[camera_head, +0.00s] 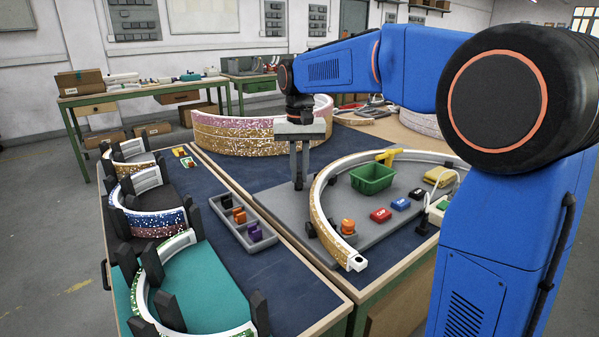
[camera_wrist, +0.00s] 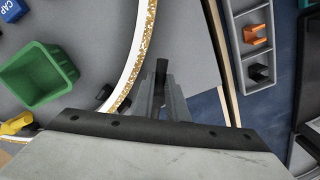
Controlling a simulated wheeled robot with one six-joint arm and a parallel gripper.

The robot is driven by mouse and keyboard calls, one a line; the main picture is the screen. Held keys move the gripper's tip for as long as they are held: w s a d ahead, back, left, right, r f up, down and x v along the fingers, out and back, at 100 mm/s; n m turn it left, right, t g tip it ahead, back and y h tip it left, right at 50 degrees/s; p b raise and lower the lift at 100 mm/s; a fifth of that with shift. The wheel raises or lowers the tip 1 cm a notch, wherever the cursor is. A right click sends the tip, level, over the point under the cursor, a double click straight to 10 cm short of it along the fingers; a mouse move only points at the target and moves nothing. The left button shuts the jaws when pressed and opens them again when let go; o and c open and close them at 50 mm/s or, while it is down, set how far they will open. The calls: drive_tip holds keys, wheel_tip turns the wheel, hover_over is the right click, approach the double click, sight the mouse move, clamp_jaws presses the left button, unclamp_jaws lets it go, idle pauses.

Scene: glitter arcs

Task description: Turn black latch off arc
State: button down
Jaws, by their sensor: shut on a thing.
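A gold glitter arc with a white inner face (camera_head: 322,212) stands on a grey board (camera_head: 270,205). It also shows in the wrist view (camera_wrist: 143,45). My gripper (camera_head: 298,184) points down at the arc's outer left side. In the wrist view my gripper (camera_wrist: 161,98) is shut on a black latch (camera_wrist: 161,70), whose dark end shows between the fingers just outside the arc. The fingers hide the rest of this latch.
A green bin (camera_head: 373,178), a red block (camera_head: 381,215) and an orange clip (camera_head: 348,227) lie inside the arc's curve. A grey tray (camera_head: 262,243) with orange and purple clips is to the left. Further left, several glitter arcs stand between black posts (camera_head: 168,311).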

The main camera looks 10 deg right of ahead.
drive_tip(key=shift+r, duration=0.1)
drive_tip(key=c, duration=1.7)
unclamp_jaws()
drive_tip(key=shift+c, duration=0.2)
wheel_tip(320, 180, up, 17)
drive_tip(key=shift+r, duration=0.15)
